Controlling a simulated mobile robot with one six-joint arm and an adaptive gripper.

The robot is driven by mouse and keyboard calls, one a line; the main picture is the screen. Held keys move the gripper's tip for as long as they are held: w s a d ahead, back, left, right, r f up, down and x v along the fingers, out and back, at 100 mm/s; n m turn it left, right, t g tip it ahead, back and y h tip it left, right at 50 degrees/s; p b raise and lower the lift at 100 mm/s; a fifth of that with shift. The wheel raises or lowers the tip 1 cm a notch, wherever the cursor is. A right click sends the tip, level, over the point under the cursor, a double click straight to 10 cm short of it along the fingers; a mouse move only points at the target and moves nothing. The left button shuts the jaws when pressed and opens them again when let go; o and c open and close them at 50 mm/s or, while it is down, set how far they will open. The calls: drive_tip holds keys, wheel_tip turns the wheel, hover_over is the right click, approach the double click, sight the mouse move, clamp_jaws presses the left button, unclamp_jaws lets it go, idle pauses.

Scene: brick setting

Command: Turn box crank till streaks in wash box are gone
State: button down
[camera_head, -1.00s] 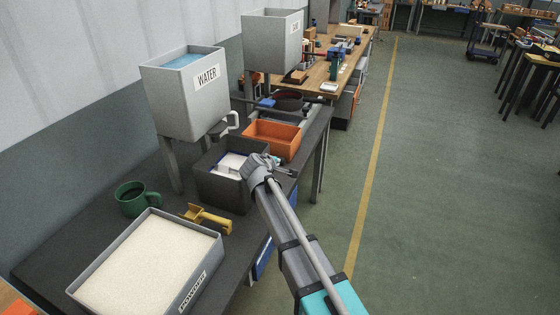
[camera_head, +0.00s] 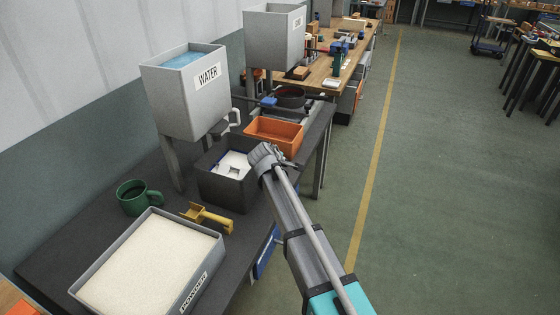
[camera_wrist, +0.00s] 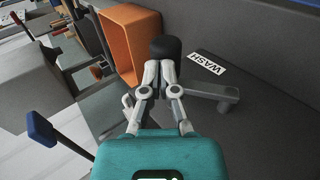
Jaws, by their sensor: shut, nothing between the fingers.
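The dark grey wash box (camera_head: 222,192) stands on the bench, filled with something white; a small grey piece shows in it. I cannot tell whether streaks remain there. In the wrist view, the box's side carries a "WASH" label (camera_wrist: 207,63). A grey crank arm (camera_wrist: 205,90) with a black knob (camera_wrist: 165,47) sits at that side. My gripper (camera_wrist: 160,66) is shut, its fingertips right at the knob and overlapping it in the picture; contact is unclear. In the head view, my gripper (camera_head: 262,155) is at the box's right edge, and it hides the crank.
An orange bin (camera_head: 274,137) stands just behind the box. A water tank (camera_head: 188,95) rises at the left. A green mug (camera_head: 137,197), a yellow scoop (camera_head: 207,217) and a powder tray (camera_head: 202,285) are in front. Open floor (camera_head: 440,220) lies to the right.

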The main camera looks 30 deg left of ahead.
drive_tip(key=shift+s, duration=0.1)
drive_tip(key=shift+r, duration=0.1)
drive_tip(key=w+r+p+v, duration=0.1)
drive_tip(key=p+v, duration=0.9)
drive_tip(key=v, duration=0.3)
drive_tip(key=shift+s+r, duration=0.15)
drive_tip(key=shift+r, duration=0.25)
idle(0.3)
